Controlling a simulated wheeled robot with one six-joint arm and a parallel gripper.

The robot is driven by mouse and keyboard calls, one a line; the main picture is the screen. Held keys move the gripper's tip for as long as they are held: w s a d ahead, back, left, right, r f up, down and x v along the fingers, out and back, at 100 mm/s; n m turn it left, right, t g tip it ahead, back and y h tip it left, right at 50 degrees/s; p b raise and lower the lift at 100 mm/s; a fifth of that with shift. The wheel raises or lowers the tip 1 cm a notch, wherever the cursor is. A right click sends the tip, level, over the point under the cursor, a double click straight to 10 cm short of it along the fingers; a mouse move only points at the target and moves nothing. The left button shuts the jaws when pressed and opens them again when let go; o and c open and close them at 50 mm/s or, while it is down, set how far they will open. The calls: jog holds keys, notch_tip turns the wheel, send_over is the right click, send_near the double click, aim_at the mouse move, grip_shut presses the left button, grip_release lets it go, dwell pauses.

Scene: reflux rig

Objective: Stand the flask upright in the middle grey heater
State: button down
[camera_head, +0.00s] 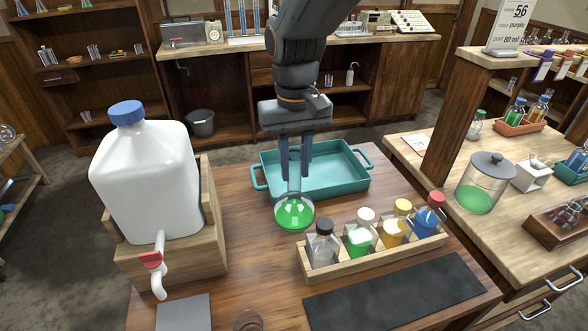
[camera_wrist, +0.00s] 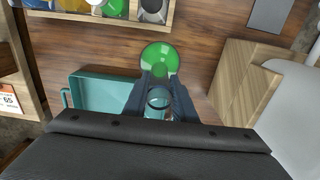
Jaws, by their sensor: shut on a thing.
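The round flask (camera_head: 294,213) holds green liquid and hangs bulb down, about upright, in front of the teal tray. My gripper (camera_head: 295,172) points down and is shut on its clear neck. In the wrist view the green bulb of the flask (camera_wrist: 159,58) shows just beyond the fingertips of my gripper (camera_wrist: 159,88). I cannot tell whether the bulb touches the wooden table or hangs above it. I can make out no grey heater in either view.
A teal tray (camera_head: 340,185) lies behind the flask. A large white jug (camera_head: 150,180) in a wooden stand is at left. Bare table lies between.

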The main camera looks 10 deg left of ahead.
jog(key=shift+f, duration=0.75)
jog(key=c, duration=1.5)
grip_release()
jog(key=shift+f, duration=0.15)
jog(key=shift+o, duration=0.2)
